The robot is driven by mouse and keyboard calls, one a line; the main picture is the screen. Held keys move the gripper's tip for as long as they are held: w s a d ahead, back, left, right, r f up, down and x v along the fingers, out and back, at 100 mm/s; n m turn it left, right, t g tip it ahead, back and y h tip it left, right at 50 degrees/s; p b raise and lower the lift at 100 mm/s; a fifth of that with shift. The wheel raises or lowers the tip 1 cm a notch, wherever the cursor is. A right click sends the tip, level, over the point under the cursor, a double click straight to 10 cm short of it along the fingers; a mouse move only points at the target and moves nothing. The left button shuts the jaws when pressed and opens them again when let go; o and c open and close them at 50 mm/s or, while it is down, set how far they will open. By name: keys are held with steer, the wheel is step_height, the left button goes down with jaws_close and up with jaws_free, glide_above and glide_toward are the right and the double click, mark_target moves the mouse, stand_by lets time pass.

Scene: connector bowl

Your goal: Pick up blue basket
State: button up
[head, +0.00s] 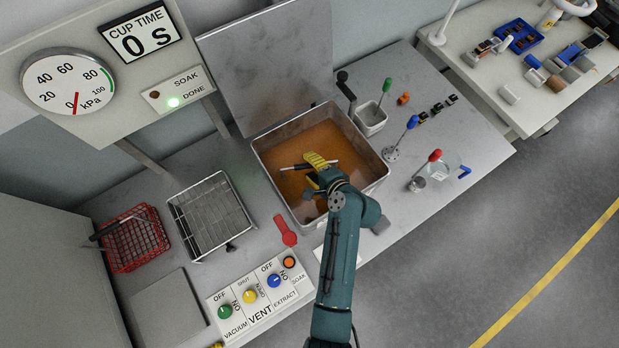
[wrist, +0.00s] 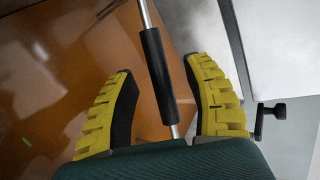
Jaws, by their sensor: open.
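My gripper (head: 316,168) is over the metal tank (head: 277,188) of orange-brown liquid. It is open, and its yellow ridged fingers also show in the wrist view (wrist: 162,75). A thin metal rod with a black grip (wrist: 158,78) runs between the fingers, with gaps on both sides. The rod (head: 288,168) also shows across the tank in the head view. No basket body shows under it, so I cannot tell what it belongs to. I see no clearly blue basket; a blue open tray (head: 519,36) with small parts lies on the far right table.
A red wire basket (head: 132,240) and a metal wire rack (head: 211,215) stand left of the tank. A control panel (head: 262,292) with knobs is in front. Levers, a small white container (head: 370,117) and a glass beaker (head: 447,162) stand right. The tank's raised lid (head: 268,62) is behind.

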jaws_close()
steer(key=shift+r, duration=0.1)
stand_by(0.3)
